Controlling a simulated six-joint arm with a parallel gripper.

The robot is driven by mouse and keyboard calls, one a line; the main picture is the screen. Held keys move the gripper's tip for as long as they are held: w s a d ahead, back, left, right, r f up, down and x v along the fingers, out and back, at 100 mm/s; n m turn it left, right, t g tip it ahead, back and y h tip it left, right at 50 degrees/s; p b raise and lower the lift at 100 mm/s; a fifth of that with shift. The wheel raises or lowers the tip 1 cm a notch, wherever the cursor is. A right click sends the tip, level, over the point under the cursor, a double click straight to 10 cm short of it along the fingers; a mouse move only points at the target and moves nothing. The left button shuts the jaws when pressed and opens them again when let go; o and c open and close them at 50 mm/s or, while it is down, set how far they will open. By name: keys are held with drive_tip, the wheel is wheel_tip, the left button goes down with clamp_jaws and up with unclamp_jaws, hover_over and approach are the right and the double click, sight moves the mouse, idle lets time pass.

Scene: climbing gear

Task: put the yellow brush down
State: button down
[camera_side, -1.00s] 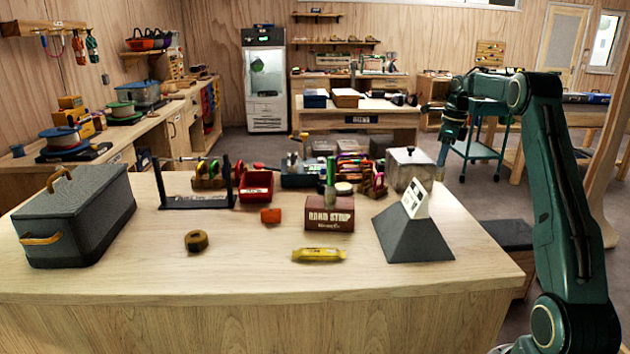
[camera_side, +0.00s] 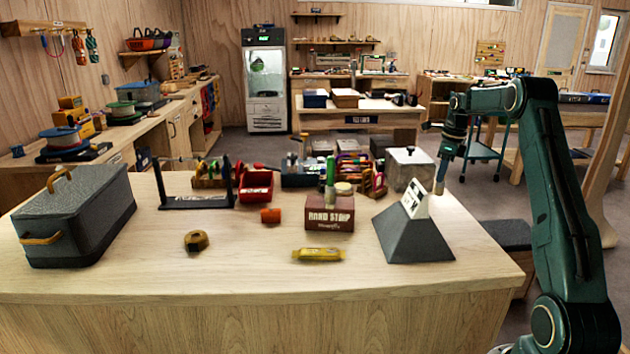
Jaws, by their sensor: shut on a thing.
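My gripper (camera_side: 440,186) points down at the right of the bench, above and behind the grey sloped block. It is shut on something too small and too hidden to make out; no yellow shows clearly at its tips. A yellow, flat, oblong item with dark marks (camera_side: 318,254) lies on the bench near the front middle, well to the left of my gripper and apart from it. I cannot tell whether this is the brush.
The grey sloped block (camera_side: 412,240) with a white card and a lidded grey pot (camera_side: 408,167) stand close to my gripper. A dark red box (camera_side: 329,214), an orange piece (camera_side: 270,215), a tape roll (camera_side: 196,240) and a large grey case (camera_side: 75,215) stand further left. The front bench strip is clear.

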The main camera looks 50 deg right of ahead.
drive_tip(key=shift+f, duration=1.8)
drive_tip(key=shift+f, duration=0.1)
drive_tip(key=c, duration=1.3)
unclamp_jaws()
drive_tip(key=shift+s+d+r, duration=0.1)
drive_tip(key=shift+s+r, duration=0.05)
drive_tip(key=shift+r, duration=1.1)
drive_tip(key=shift+s+a+r, duration=0.1)
drive_tip(key=shift+s+r, duration=0.05)
drive_tip(key=shift+r, duration=1.15)
drive_tip(key=shift+s+d+r, duration=0.1)
drive_tip(key=shift+s+r, duration=0.05)
drive_tip(key=shift+r, duration=1.2)
